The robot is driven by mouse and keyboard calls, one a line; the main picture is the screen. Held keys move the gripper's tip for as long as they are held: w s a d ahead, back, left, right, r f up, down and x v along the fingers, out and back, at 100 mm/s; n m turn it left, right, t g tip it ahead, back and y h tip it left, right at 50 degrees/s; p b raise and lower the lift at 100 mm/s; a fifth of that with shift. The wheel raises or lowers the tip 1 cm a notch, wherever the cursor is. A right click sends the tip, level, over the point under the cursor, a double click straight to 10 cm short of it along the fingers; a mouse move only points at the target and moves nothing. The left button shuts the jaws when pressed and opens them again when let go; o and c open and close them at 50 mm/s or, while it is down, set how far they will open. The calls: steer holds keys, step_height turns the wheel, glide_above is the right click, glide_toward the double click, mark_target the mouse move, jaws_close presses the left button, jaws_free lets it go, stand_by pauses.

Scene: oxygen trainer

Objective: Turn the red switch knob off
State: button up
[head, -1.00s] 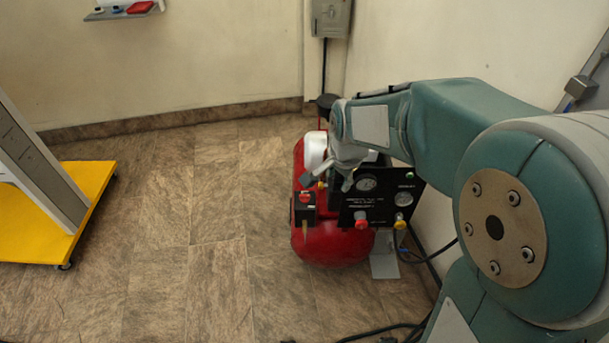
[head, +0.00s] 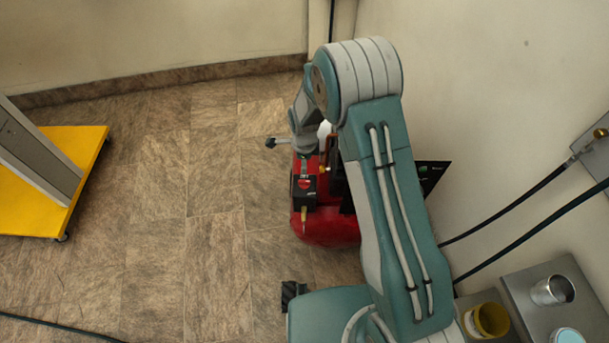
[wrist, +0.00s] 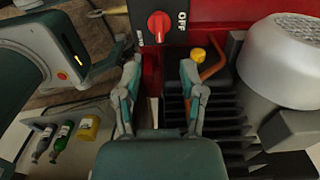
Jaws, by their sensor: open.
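The red switch knob (wrist: 159,24) sits on a black switch box (wrist: 182,38) in the wrist view. An OFF label is to its right, another small label to its lower left.
The red compressor tank (head: 325,232) carries the box. A black gauge panel (head: 433,174) is partly hidden by my arm.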

mark_target(304, 181)
step_height(304, 181, down, 10)
steer(key=shift+r, duration=0.25)
jaws_close()
